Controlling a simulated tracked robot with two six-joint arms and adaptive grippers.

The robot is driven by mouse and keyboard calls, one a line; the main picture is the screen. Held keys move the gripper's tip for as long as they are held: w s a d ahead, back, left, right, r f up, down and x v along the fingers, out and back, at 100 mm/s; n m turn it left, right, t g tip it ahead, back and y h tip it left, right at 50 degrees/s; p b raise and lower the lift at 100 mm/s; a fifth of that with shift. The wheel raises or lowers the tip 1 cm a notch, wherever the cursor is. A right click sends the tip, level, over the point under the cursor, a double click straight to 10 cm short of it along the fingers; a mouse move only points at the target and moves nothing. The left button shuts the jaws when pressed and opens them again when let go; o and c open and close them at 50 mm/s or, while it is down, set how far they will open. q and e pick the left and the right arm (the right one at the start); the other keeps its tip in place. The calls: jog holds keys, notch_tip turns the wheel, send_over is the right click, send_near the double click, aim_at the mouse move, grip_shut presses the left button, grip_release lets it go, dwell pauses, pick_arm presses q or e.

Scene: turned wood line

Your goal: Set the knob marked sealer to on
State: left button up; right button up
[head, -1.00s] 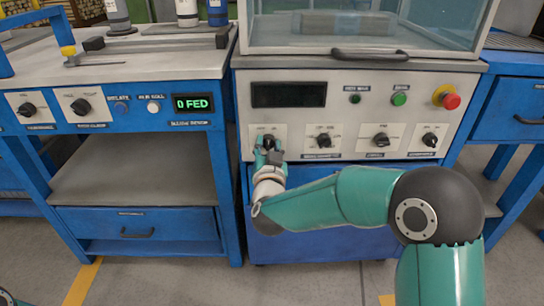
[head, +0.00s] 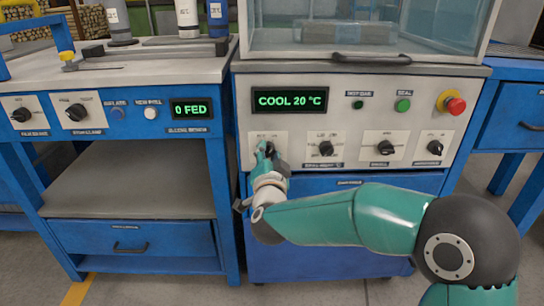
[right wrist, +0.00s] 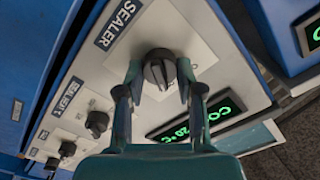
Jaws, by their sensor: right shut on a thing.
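The sealer knob (right wrist: 158,70) is a black round knob on a pale plate, beside a label reading SEALER in the right wrist view. My right gripper (head: 266,150) is at the leftmost plate of the sealer's front panel in the head view and hides most of the knob there. In the right wrist view its two fingers stand on either side of the knob, shut on it. The display (head: 290,100) above the knob reads COOL 20 °C in green. My left gripper is not in view.
More black knobs (head: 326,148) sit to the right on the same panel, with a green button (head: 403,105) and a red stop button (head: 455,106). A glass-walled chamber (head: 365,30) stands above. A blue bench (head: 120,235) with a display reading 0 FED stands left.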

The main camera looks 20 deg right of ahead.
jog(key=shift+d, duration=0.25)
jog(key=o, duration=1.1)
jog(key=shift+o, duration=0.2)
jog(key=shift+a, duration=0.1)
jog(key=shift+s, duration=0.1)
jog(key=v, duration=1.2)
